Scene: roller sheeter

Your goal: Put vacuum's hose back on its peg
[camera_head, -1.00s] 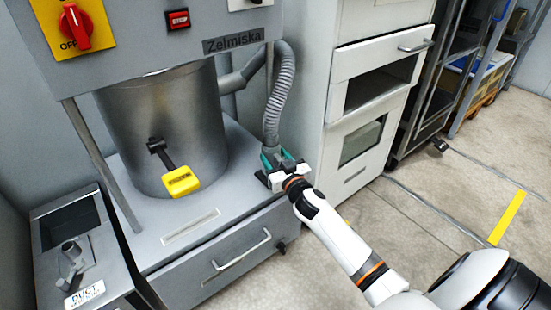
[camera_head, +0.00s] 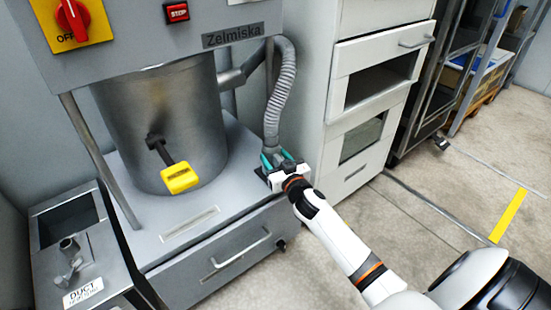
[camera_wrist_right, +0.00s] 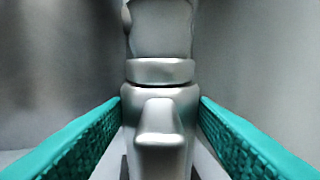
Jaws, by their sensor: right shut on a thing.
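The vacuum's grey ribbed hose (camera_head: 284,90) hangs in a curve from the pipe at the right of the metal drum (camera_head: 165,120). Its lower end goes down to a grey nozzle end (camera_head: 271,146). My right gripper (camera_head: 272,160) is at this lower end, just above the machine's base. In the right wrist view the grey hose end (camera_wrist_right: 160,95) stands upright between the teal finger pads (camera_wrist_right: 160,130), which are shut on it. I cannot make out the peg. My left gripper is not in view.
A yellow-handled lever (camera_head: 180,178) sticks out from the drum. A drawer with a handle (camera_head: 240,255) is below the base. A white cabinet (camera_head: 360,100) stands close to the right of the hose. A duct box (camera_head: 85,265) is at the lower left. Open floor lies at the right.

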